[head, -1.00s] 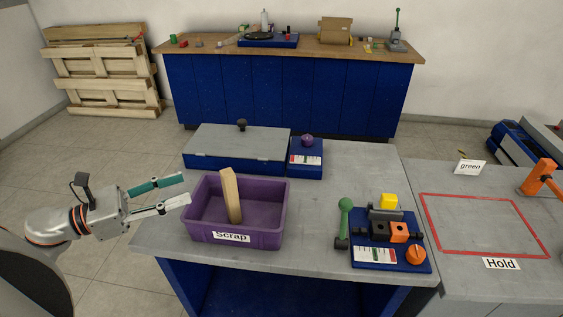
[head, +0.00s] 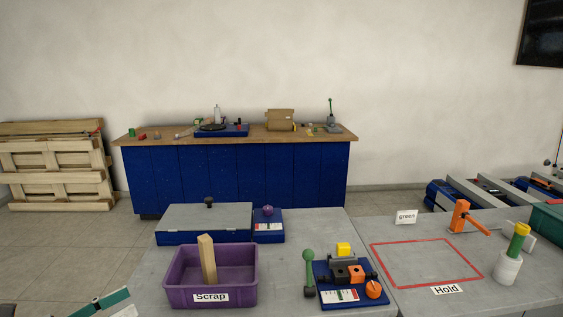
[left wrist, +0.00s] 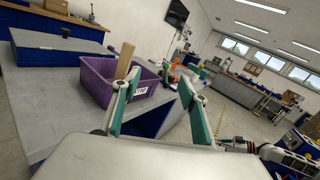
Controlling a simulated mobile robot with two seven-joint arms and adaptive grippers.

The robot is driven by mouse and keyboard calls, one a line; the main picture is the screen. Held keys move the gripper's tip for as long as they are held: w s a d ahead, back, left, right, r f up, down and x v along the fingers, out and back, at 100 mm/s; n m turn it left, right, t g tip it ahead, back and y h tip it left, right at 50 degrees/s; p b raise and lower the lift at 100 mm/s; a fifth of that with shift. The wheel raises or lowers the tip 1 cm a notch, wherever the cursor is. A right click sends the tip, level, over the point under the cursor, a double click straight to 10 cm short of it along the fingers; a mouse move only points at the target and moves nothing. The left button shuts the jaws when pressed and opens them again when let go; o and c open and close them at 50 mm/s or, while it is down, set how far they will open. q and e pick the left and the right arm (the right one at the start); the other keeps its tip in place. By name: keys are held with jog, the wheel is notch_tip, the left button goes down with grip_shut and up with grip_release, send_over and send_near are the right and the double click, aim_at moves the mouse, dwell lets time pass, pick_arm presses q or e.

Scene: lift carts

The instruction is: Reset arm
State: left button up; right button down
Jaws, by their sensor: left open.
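My left gripper (head: 108,304) shows only its fingertips at the bottom left of the head view, left of and lower than the purple Scrap bin. In the left wrist view it is open and empty (left wrist: 158,115), its two teal-padded fingers spread apart. The purple Scrap bin (head: 180,290) stands on the grey cart top, with a wooden block (head: 208,260) standing in it, slightly tilted. The bin also shows beyond the fingers in the left wrist view (left wrist: 97,82).
On the cart stand a grey-lidded blue box (head: 205,220) and a blue fixture (head: 345,292) with a green-knobbed lever. To the right, the red Hold outline (head: 425,262) is empty, beside a white cylinder (head: 507,268) holding a green and yellow piece. Floor at the left is clear.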

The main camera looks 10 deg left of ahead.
pick_arm(q)
jog(key=w+d+f+n+t+y, duration=0.1)
jog(key=w+d+f+n+y, duration=0.3)
jog(key=f+n, duration=0.75)
jog(key=s+d+f+n+t+y, duration=0.1)
jog(key=f+n+y, duration=0.55)
jog(key=n, duration=0.95)
jog(key=s+d+f+n+g, duration=0.3)
jog(key=s+d+f+n, duration=0.1)
jog(key=d+f, duration=0.3)
jog(key=s+d+f+n+g+h, duration=0.1)
jog(key=s+d+f+n+g, duration=0.2)
jog(key=d+f, duration=0.4)
notch_tip(320, 180, down, 2)
jog(key=s+n, duration=0.1)
jog(key=n, duration=0.1)
jog(key=shift+s+f+n, duration=0.15)
jog(key=shift+s+n, duration=0.05)
jog(key=shift+n, duration=0.15)
pick_arm(e)
jog(key=shift+w+f, duration=0.1)
jog(key=shift+w, duration=0.45)
jog(key=shift+r, duration=0.2)
